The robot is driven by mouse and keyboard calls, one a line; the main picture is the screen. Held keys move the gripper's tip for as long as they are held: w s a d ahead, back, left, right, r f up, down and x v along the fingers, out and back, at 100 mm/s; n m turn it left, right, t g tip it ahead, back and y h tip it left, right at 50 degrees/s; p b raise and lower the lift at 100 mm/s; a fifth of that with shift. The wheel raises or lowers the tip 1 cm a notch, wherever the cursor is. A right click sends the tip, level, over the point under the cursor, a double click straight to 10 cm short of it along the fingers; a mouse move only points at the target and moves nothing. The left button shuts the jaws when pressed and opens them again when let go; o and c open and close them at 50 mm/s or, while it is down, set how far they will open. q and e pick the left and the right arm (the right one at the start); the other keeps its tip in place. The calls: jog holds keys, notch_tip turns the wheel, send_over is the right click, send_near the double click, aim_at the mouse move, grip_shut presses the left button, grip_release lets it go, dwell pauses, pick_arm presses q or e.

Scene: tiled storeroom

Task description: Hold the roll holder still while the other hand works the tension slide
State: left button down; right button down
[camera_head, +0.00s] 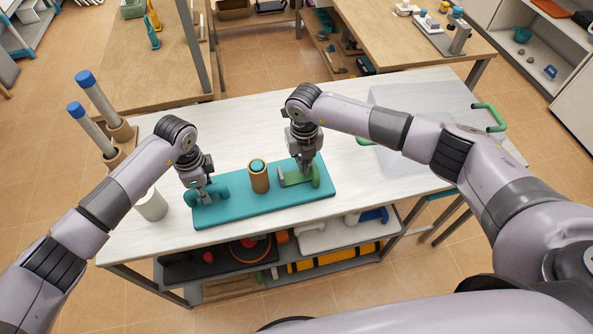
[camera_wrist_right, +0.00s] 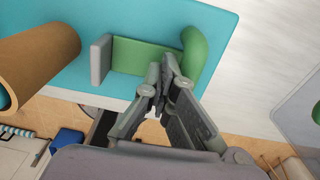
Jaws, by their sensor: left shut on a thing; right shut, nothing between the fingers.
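The roll holder has a flat teal base (camera_head: 265,206) on the white table, with an upright brown roll (camera_head: 259,184) near its middle. The roll also shows in the right wrist view (camera_wrist_right: 42,52). My left gripper (camera_head: 204,199) is shut on the teal handle (camera_head: 221,189) at the base's left end; its fingertips are partly hidden. The green tension slide (camera_head: 291,181) is on the base's right part. In the right wrist view the slide (camera_wrist_right: 150,58) has a grey end plate and a rounded green end. My right gripper (camera_wrist_right: 161,84) is shut and empty at the slide's near edge; contact is unclear.
A white cup (camera_head: 152,205) stands left of the base. Tubes with blue caps (camera_head: 95,95) stand at the table's left end. A clear tray (camera_head: 425,112) with green handles lies on the right. A shelf below holds tools.

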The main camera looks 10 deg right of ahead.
pick_arm(q)
jog(key=shift+a, duration=0.1)
pick_arm(e)
jog(key=shift+d, duration=1)
pick_arm(q)
jog(key=shift+a, duration=0.1)
pick_arm(e)
jog(key=c, duration=1.9)
grip_release()
pick_arm(q)
jog(key=shift+a, duration=0.15)
pick_arm(e)
jog(key=shift+o, duration=1.1)
jog(key=shift+d+f, duration=0.15)
jog(key=shift+d, duration=0.05)
jog(key=shift+o, duration=0.6)
jog(key=shift+r, duration=0.6)
pick_arm(q)
jog(key=shift+d, duration=0.35)
pick_arm(e)
jog(key=shift+o, duration=0.6)
jog(key=shift+a+r, duration=0.15)
jog(key=shift+r, duration=1.4)
jog(key=shift+a+r, duration=0.15)
jog(key=shift+r, duration=1.35)
